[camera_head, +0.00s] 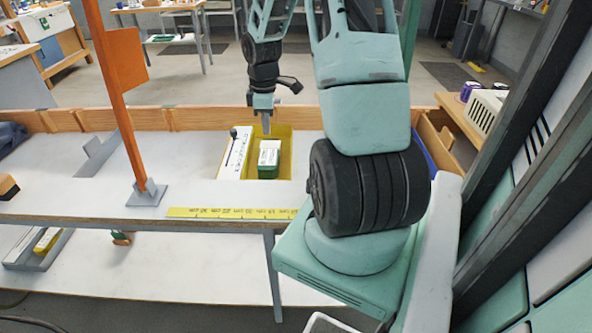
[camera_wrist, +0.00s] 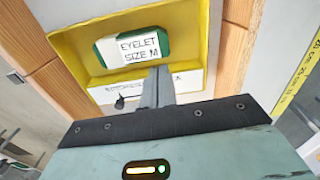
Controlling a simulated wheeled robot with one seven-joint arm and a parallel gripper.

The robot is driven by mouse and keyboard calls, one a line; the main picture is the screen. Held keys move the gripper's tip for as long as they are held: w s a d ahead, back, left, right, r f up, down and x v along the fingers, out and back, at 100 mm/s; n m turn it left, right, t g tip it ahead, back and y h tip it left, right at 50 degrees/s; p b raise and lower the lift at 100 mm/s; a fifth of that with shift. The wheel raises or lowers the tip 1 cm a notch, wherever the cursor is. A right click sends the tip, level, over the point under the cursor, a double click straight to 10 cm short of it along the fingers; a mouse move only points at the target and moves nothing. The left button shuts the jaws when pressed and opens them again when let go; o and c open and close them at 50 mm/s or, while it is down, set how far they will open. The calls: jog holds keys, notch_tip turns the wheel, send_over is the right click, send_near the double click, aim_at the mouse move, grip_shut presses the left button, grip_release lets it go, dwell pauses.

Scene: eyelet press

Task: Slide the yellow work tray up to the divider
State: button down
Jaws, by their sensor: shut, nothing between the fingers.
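The yellow work tray (camera_head: 285,172) stands on the white bench in front of the wooden back rail. It also fills the upper middle of the wrist view (camera_wrist: 200,52). A green and white box labelled EYELET SIZE M (camera_wrist: 138,46) lies inside it. A white strip with a black knob (camera_head: 233,158) runs along the tray's left side. My gripper (camera_head: 266,131) is shut and empty, pointing down at the tray's back part. I cannot clearly make out which part is the divider.
The wooden rail (camera_head: 190,118) borders the bench's back. An orange post (camera_head: 122,105) on a grey base stands left, with a grey bracket (camera_head: 97,152) behind it. A yellow ruler strip (camera_head: 230,212) lies along the front edge. Bare bench lies between post and tray.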

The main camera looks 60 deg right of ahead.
jog(key=b, duration=0.2)
send_near(296, 166)
jog(key=s+d+r, duration=0.1)
jog(key=s+r, duration=0.2)
jog(key=f, duration=0.9)
jog(key=shift+s+d+f+b, duration=0.15)
jog(key=shift+s+d+b, duration=0.15)
jog(key=shift+s, duration=0.05)
jog(key=shift+w+a+f, duration=0.1)
jog(key=shift+w+a, duration=0.15)
jog(key=shift+w, duration=0.25)
jog(key=shift+w+a, duration=0.25)
jog(key=shift+w, duration=0.3)
jog(key=shift+w+a, duration=0.4)
jog(key=shift+w, duration=0.35)
